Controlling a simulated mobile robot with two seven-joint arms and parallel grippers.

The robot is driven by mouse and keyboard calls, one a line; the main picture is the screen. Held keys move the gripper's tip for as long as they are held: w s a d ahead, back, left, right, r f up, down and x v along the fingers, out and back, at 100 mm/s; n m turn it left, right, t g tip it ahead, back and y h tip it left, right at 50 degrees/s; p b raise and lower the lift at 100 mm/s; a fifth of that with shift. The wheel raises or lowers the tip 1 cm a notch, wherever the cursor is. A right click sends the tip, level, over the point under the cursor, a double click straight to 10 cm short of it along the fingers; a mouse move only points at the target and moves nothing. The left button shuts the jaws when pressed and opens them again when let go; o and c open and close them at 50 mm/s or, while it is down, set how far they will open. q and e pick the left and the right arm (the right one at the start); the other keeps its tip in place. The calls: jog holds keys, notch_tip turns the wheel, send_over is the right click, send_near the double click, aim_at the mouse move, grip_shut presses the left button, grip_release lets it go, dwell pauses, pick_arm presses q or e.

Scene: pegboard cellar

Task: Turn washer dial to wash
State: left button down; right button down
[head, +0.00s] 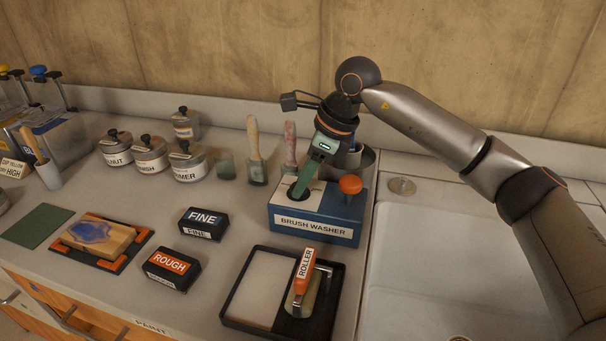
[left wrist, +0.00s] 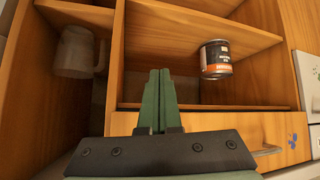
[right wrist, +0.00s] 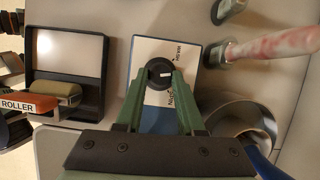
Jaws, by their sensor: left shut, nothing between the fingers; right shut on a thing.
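The brush washer (head: 322,233) is a blue box with a white label and an orange knob (head: 349,184), left of the sink. My right gripper (head: 299,190) reaches down onto its top. In the right wrist view its green fingers are shut on the black round dial (right wrist: 159,66), one finger on each side. The dial's white mark points right in that view. The word WASH is printed on the white top plate (right wrist: 151,49), up and right of the dial; another label below is partly hidden by a finger. My left gripper (left wrist: 160,72) is shut and empty before a wooden cabinet.
A roller tray (head: 250,292) with an orange-handled roller stands in front of the washer. Brushes (head: 255,152) and a metal pot (head: 363,163) stand close behind. The sink (head: 440,270) is right. A can (left wrist: 216,60) and a mug (left wrist: 76,52) are in the cabinet.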

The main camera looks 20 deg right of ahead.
jog(key=shift+w+r+n, duration=0.1)
jog(key=shift+r+n, duration=0.1)
jog(key=shift+n, duration=0.3)
jog(key=shift+n+g+p, duration=0.6)
jog(key=shift+n+p, duration=0.05)
jog(key=shift+n, duration=0.35)
jog(key=shift+w+n+g+y+p, duration=0.1)
jog(key=shift+n+g+y+p, duration=0.25)
jog(key=shift+n, duration=0.45)
jog(key=n+g+p, duration=0.1)
jog(key=n, duration=0.1)
jog(key=shift+w+f+n, duration=0.1)
jog(key=shift+n, duration=0.2)
pick_arm(q)
jog(key=shift+s+a+r+y, duration=0.2)
jog(key=shift+s+a+r, duration=0.1)
jog(key=shift+a+r, duration=0.25)
jog(key=shift+s+a+r+y, duration=0.2)
jog(key=shift+s+a+r, duration=0.15)
jog(key=shift+a, duration=0.2)
pick_arm(e)
jog(key=shift+n, duration=0.5)
pick_arm(q)
jog(key=shift+a, duration=0.1)
pick_arm(e)
jog(key=shift+g, duration=0.25)
jog(key=shift+f, duration=0.1)
